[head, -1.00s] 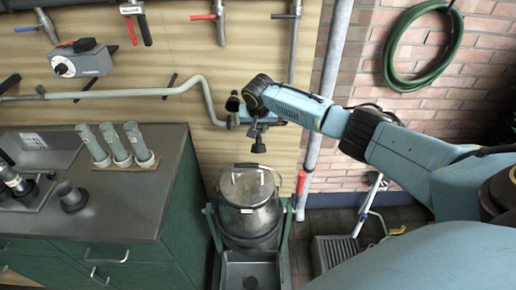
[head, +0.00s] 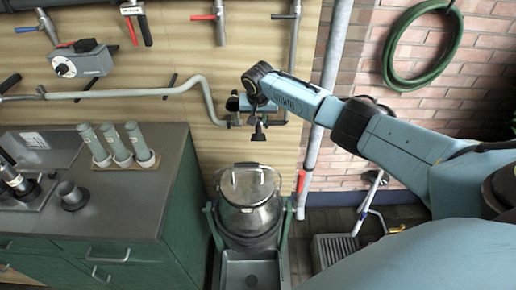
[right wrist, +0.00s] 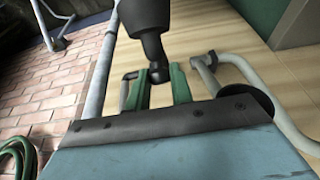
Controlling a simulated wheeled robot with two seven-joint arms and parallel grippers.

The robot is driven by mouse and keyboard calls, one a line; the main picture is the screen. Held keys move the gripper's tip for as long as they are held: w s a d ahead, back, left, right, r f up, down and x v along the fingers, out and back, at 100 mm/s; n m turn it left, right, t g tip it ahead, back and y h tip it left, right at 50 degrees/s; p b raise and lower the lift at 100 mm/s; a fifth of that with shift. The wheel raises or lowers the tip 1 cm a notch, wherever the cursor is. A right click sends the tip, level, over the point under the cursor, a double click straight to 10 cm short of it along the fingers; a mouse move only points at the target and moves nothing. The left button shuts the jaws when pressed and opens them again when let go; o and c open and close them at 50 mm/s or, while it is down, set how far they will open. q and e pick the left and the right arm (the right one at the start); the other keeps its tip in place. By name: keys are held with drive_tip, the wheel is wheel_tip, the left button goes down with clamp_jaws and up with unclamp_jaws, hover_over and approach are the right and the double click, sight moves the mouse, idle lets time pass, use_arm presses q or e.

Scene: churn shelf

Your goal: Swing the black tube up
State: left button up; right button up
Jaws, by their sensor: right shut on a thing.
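The black tube (right wrist: 145,22) enters from the top of the right wrist view. It narrows to a rounded end between the green fingers of my right gripper (right wrist: 158,84), which is shut on that end. In the head view the tube (head: 258,132) is small and dark, its wide end hanging down below my right gripper (head: 256,113) in front of the wooden board. The exact grip is too small to tell there. My left gripper is not in view.
A lidded metal can (head: 248,200) stands below the tube. A bent grey pipe (head: 205,92) runs along the board on the left. A counter (head: 125,200) with upright grey tubes (head: 121,146) is at left. A vertical pipe (head: 330,80) stands behind my right arm.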

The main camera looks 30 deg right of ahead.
drive_tip(key=shift+w+d+r+b, duration=0.35)
drive_tip(key=shift+w+r, duration=0.2)
drive_tip(key=shift+w+d+r+b, duration=0.3)
drive_tip(key=shift+w+d+r, duration=0.05)
drive_tip(key=shift+w+r, duration=0.2)
drive_tip(key=w+b, duration=0.1)
drive_tip(key=b, duration=0.1)
drive_tip(key=w+d+r+b, duration=0.1)
drive_tip(key=b, duration=0.1)
drive_tip(key=shift+w+d+r, duration=0.15)
drive_tip(key=shift+w+d, duration=0.05)
drive_tip(key=shift+d, duration=0.05)
